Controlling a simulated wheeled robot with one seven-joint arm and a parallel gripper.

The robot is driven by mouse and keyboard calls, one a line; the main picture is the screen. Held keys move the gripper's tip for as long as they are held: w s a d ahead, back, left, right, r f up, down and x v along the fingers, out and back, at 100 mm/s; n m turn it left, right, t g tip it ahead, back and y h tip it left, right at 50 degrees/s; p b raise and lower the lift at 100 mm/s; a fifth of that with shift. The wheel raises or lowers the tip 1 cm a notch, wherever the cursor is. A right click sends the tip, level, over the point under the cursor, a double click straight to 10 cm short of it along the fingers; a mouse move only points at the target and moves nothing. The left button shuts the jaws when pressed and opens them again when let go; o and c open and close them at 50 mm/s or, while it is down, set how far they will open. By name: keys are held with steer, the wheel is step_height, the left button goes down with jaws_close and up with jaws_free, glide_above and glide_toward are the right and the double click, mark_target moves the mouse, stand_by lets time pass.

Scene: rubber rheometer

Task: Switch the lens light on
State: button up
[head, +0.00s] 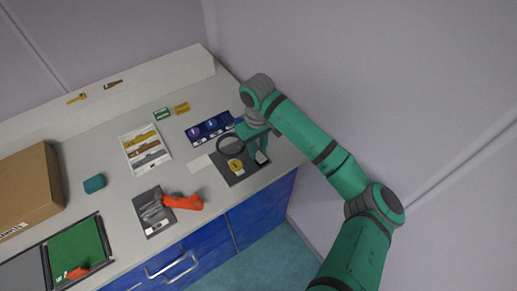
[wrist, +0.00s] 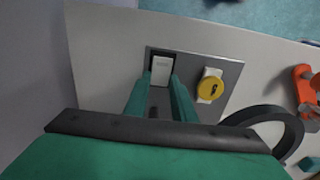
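A dark plate (head: 243,178) on the bench carries a white switch (head: 261,157) and a round yellow knob (head: 235,165). A dark lens ring (head: 231,143) stands over the plate's left side in the head view. In the wrist view the white switch (wrist: 161,71) shows just beyond and between my fingertips, and the yellow knob (wrist: 211,88) is to its right. My gripper (wrist: 161,82) is open, with a gap between its green fingers, and points down at the switch. Whether a finger touches the switch I cannot tell. The ring (wrist: 290,132) also shows at lower right.
An orange object (head: 183,202) lies by a dark card (head: 153,212) left of the plate. A dark blue panel (head: 208,129) lies behind the plate. A cardboard box (head: 25,190) and a green tray (head: 76,250) are at far left. The bench edge is close in front.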

steer(key=shift+s+d+r+t+y, duration=0.1)
steer(key=shift+s+d+t+y, duration=0.1)
steer(key=shift+t+y, duration=0.4)
steer(key=shift+s+d+t+y, duration=0.15)
steer(key=shift+t+y, duration=0.25)
steer(key=shift+t, duration=0.4)
steer(key=o, duration=1.1)
steer(key=shift+c, duration=0.2)
steer(key=v, duration=1.1)
steer(key=shift+w, duration=0.15)
